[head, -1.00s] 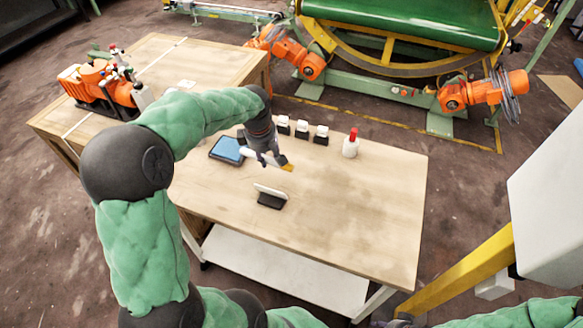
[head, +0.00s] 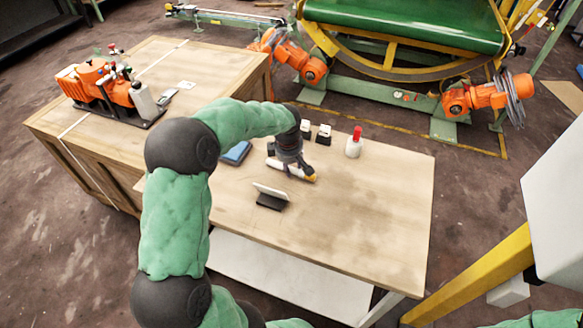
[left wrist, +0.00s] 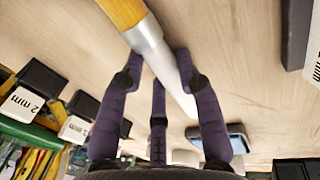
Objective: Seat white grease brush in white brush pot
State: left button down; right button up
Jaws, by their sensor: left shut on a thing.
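The white grease brush (head: 300,172) has a pale body and a yellow end. My left gripper (head: 291,160) is shut on it, over the middle of the bench in the head view. In the left wrist view, the brush (left wrist: 155,52) slants between the fingers of my left gripper (left wrist: 158,66), its yellow end at the top. Whether it touches the bench is unclear. Small black blocks with white parts stand at the back of the bench, one (head: 323,134) beside another (head: 306,129). I cannot tell which thing is the white brush pot. My right gripper is not in view.
A white bottle with a red cap (head: 354,145) stands right of the blocks. A black stand with a white card (head: 271,197) is in front of the gripper. A blue tray (head: 236,153) is partly behind my arm. The bench's right half (head: 375,205) is clear.

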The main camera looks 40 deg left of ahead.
pick_arm(q)
jog(key=shift+s+d+f+b, duration=0.1)
jog(key=shift+s+f+b, duration=0.1)
jog(key=shift+f, duration=0.15)
jog(key=shift+s+d+f+b, duration=0.1)
jog(key=shift+f+b, duration=0.1)
jog(key=shift+f, duration=0.1)
jog(key=c, duration=0.9)
grip_release()
jog(key=shift+f, duration=0.15)
jog(key=shift+o, duration=0.2)
jog(key=shift+w+a, duration=0.1)
